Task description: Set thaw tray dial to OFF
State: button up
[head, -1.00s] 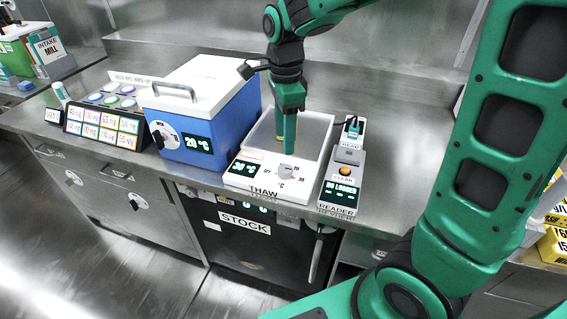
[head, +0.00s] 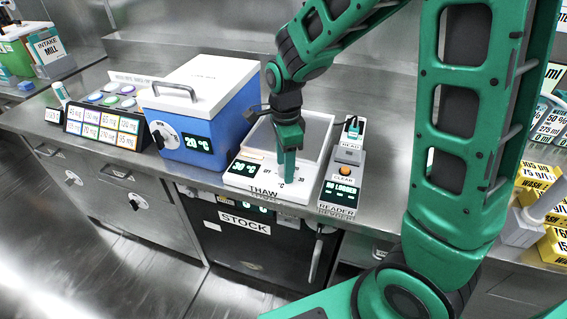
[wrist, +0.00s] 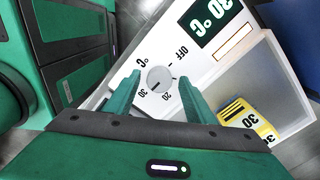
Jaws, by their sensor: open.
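The thaw tray (head: 238,183) is a white unit with a shallow open tray and a front panel. Its dial (wrist: 160,80) is a round grey knob, with OFF, 20 and 30 marked around it. The dark pointer mark appears turned toward 30, and the display (wrist: 213,22) reads 30 °C. My gripper (head: 288,178) is open and points down at the panel. In the wrist view its two fingers stand on either side of the dial, with small gaps visible. In the head view the fingers hide the dial.
A yellow-labelled item (wrist: 240,115) lies in the tray. The reader (head: 342,180) stands close on the right, and a blue box with a white lid (head: 200,110) on the left. The counter (head: 385,150) right of the reader is clear.

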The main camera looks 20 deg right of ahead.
jog(key=c, duration=1.1)
jog(key=shift+o, duration=0.2)
